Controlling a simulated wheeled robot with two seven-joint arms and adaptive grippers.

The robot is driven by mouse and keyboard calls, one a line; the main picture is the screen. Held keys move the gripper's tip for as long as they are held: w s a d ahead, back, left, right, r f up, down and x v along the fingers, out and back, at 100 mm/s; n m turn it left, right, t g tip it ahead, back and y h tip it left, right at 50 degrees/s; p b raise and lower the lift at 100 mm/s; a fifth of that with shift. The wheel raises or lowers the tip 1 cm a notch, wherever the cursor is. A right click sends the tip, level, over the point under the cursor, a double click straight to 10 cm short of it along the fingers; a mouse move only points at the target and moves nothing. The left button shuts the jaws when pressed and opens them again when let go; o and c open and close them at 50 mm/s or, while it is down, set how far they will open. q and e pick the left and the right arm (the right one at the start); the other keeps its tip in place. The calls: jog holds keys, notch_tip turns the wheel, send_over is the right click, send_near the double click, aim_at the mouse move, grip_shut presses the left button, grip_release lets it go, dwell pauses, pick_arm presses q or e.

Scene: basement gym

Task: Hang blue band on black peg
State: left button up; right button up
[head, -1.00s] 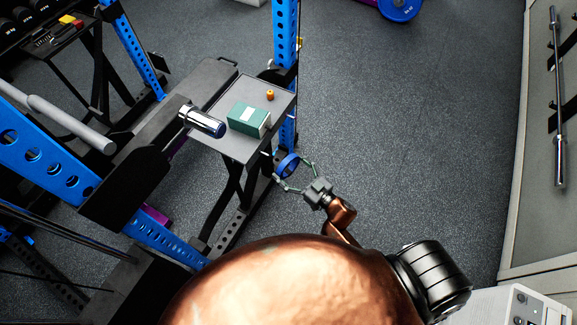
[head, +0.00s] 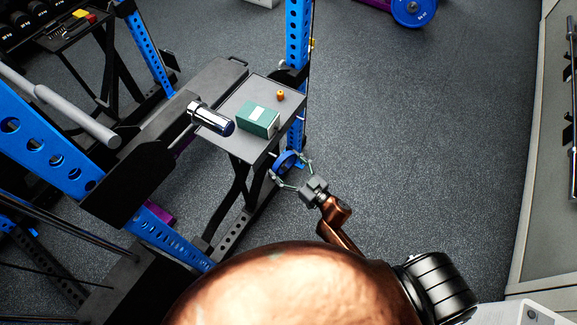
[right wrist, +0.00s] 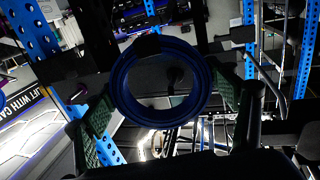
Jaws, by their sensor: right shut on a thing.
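The blue band (head: 282,166) is a ring held in my right gripper (head: 291,166), just off the near right side of the small grey table. In the right wrist view the blue band (right wrist: 119,88) faces the camera as an upright ring between the two green-padded fingers (right wrist: 165,105). The fingers are spread apart to the ring's width and shut on its sides. A dark block overlaps the ring's top edge there; I cannot tell whether it is the peg. I cannot make out the black peg for sure in either view. My left gripper is not in view.
The blue rack upright (head: 298,35) stands behind the table (head: 240,150). A green box (head: 258,121) and a small orange object (head: 281,96) are on it. A chrome-ended bar (head: 212,118) juts out at left. The floor (head: 420,130) at right is clear.

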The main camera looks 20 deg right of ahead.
jog(key=shift+w+a+f+b, duration=0.1)
jog(key=shift+w+a+b, duration=0.3)
jog(key=shift+w+a, duration=0.3)
jog(key=shift+w+a+f+b, duration=0.1)
jog(key=shift+w+a+b, duration=0.35)
jog(key=shift+w, duration=0.4)
jog(key=shift+w+a+f, duration=0.1)
jog(key=shift+w+a, duration=0.05)
jog(key=shift+a, duration=0.1)
jog(key=shift+c, duration=0.4)
jog(key=shift+w+a+f, duration=0.2)
jog(key=shift+f, duration=0.05)
jog(key=c, duration=0.5)
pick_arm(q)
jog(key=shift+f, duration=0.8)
pick_arm(e)
jog(key=shift+d+f, duration=0.1)
